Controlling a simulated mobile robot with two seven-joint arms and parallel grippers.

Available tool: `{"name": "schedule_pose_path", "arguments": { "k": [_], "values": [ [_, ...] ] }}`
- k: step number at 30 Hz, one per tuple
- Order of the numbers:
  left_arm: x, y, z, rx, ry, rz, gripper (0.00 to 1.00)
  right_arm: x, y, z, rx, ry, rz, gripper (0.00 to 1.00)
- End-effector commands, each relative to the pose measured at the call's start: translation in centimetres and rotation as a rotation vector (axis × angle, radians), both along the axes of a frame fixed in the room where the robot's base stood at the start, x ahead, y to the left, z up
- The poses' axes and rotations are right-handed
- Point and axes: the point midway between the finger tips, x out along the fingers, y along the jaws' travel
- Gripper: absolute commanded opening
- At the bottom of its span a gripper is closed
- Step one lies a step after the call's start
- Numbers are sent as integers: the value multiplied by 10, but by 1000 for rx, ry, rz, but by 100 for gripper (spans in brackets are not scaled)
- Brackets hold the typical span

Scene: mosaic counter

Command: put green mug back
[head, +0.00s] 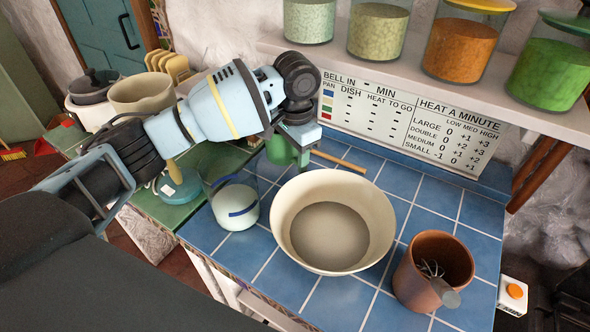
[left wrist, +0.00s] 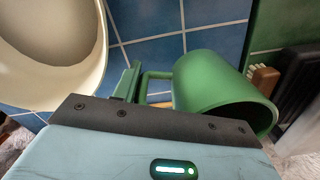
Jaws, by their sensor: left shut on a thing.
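The green mug (head: 279,150) is at the back of the blue tiled counter (head: 340,305), behind the white bowl, partly hidden by my left gripper. My left gripper (head: 303,155) is shut on the mug at its handle side. In the left wrist view the mug (left wrist: 215,88) lies to the right of the fingers, with its handle (left wrist: 156,84) towards them. The gripper (left wrist: 132,82) shows there beside the handle. I cannot tell whether the mug touches the counter. My right gripper is not in view.
A large white bowl (head: 380,218) stands just in front of the mug. A glass jar of white stuff (head: 236,205) is to its left, and a brown pot (head: 412,283) is at the right. A wooden stick (head: 339,161) lies behind. A shelf (head: 400,77) with filled jars hangs above.

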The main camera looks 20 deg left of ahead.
Motion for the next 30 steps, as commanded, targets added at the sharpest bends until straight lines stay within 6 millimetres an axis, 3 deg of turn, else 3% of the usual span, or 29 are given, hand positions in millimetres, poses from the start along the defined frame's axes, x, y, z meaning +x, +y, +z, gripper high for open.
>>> {"name": "schedule_pose_path", "arguments": {
  "k": [2,12,26,27,30],
  "values": [
    [0,0,0,0,-4,1,0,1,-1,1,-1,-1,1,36],
    [0,1,-45,1,-2,2,0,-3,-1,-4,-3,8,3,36],
    [1,0,-50,0,-4,1,0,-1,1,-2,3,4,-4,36],
    [1,0,-50,0,-4,1,45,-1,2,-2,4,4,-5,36],
    [1,0,-51,0,-4,1,58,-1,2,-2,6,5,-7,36]
  ]
}}
